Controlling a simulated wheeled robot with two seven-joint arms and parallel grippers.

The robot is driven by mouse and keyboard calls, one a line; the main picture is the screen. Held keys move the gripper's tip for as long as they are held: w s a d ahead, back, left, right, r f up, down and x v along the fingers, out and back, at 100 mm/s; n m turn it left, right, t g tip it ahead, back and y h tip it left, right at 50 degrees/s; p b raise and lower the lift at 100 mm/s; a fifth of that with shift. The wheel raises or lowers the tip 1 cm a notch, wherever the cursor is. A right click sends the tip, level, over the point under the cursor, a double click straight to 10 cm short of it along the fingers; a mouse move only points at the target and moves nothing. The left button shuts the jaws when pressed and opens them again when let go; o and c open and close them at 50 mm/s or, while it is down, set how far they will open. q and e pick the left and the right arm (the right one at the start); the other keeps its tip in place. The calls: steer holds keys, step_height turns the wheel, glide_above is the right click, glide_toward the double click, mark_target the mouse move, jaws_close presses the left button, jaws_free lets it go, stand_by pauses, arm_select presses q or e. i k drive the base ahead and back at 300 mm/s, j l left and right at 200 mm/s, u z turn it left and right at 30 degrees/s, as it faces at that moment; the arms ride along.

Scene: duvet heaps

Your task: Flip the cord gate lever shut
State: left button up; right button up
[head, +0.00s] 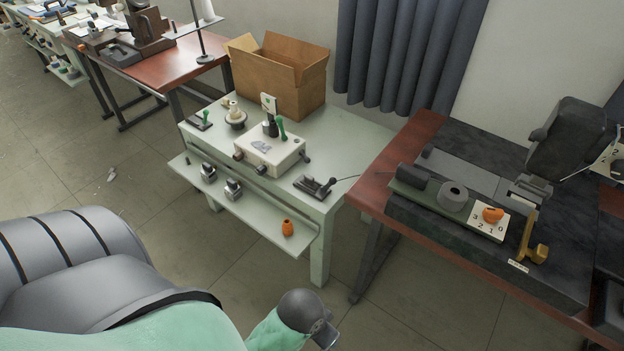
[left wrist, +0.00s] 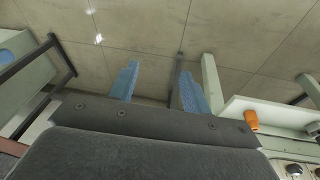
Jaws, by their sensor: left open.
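A small black lever device on a dark plate (head: 316,187) sits at the right front corner of the pale green table, with a thin cord running right from it. It may be the cord gate; its lever position is too small to tell. My left arm's dark wrist end shows at the bottom of the head view, below the table's front shelf and apart from it. In the left wrist view my left gripper (left wrist: 158,88) has its two blue fingers apart, with only floor between them. My right gripper is not in view.
The pale green table (head: 322,215) carries a white box with knobs (head: 270,155) and a cardboard box (head: 285,80). Its low front shelf (head: 255,218) holds an orange piece (head: 288,228). A dark machine with a brass lever (head: 530,245) stands right. Floor in front is open.

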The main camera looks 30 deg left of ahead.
mark_target(333, 181)
steer(key=k+l, duration=0.35)
steer(key=l, duration=0.3)
steer(key=k+l, duration=0.2)
steer(key=l, duration=0.1)
